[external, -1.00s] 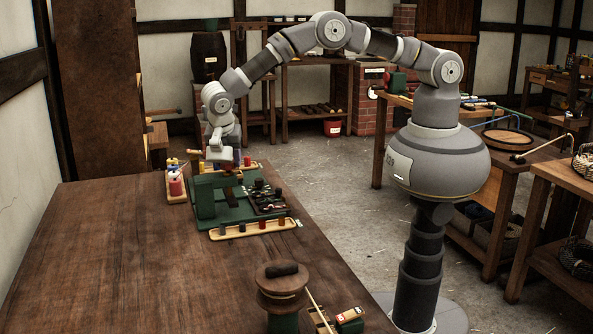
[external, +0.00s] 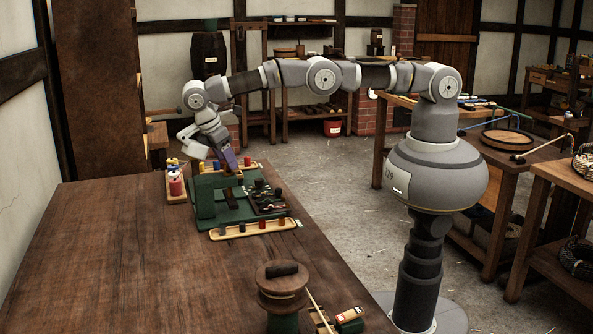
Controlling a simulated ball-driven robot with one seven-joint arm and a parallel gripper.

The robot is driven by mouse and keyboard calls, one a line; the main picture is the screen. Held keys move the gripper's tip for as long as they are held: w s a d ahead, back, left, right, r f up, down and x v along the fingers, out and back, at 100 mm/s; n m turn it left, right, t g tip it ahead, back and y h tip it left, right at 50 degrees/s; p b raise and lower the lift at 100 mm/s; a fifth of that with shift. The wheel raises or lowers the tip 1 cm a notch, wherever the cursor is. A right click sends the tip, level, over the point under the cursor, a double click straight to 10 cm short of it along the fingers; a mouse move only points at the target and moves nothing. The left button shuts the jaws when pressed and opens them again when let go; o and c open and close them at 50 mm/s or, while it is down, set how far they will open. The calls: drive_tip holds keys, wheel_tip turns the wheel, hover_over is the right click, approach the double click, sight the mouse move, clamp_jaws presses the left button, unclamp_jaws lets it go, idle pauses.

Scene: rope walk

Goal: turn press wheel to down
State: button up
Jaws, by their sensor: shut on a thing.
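The green press (external: 205,201) stands on its green base at the far end of the wooden table. My gripper (external: 228,170) is at the top of the press, tilted, with its fingers pointing down and to the right. It is shut on a small part there, which I take to be the press wheel. The wheel is mostly hidden behind the gripper and too small for its turn position to be read.
A tray of coloured pegs (external: 253,230) lies in front of the press, and a dark rack (external: 268,203) stands to its right. A tray with a red spool (external: 176,185) is at its left. A wooden reel (external: 282,283) stands near the front.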

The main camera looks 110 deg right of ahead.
drive_tip(key=shift+m, duration=0.6)
drive_tip(key=shift+y+b, duration=0.3)
drive_tip(key=shift+b, duration=0.05)
drive_tip(key=o, duration=1)
wheel_tip(320, 180, up, 3)
drive_tip(key=shift+r+p, duration=0.2)
drive_tip(key=shift+p, duration=0.7)
drive_tip(key=b, duration=0.6)
drive_tip(key=shift+s+f, duration=0.2)
drive_tip(key=shift+f, duration=0.15)
